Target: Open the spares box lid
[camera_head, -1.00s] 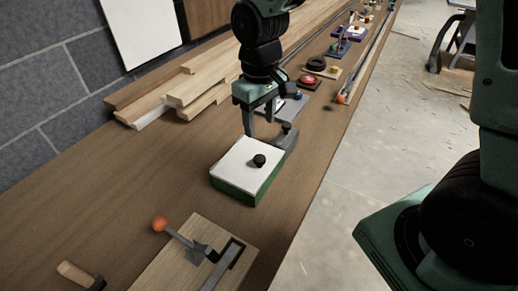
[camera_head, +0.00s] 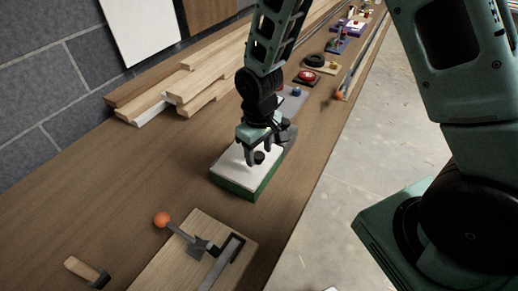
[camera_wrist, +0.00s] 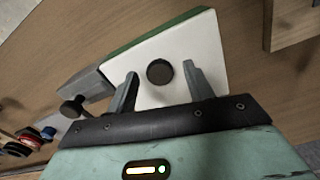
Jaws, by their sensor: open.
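The spares box (camera_head: 236,183) is a low green box with a flat white lid (camera_head: 231,171) and a round black knob (camera_head: 259,157) on top. It sits on the wooden bench, and its lid lies flat and shut. My gripper (camera_head: 255,160) is over the lid, its fingers reaching down by the knob. In the wrist view the knob (camera_wrist: 159,72) shows between the two grey fingers of my gripper (camera_wrist: 160,80), with a gap on each side. The jaws are open and hold nothing. My gripper hides the far part of the lid in the head view.
A wooden board with an orange-balled lever (camera_head: 162,219) is nearer on the bench. A grey device (camera_head: 292,135) stands just behind the box. Stacked planks (camera_head: 190,85) lie at the back left. The bench left of the box is clear.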

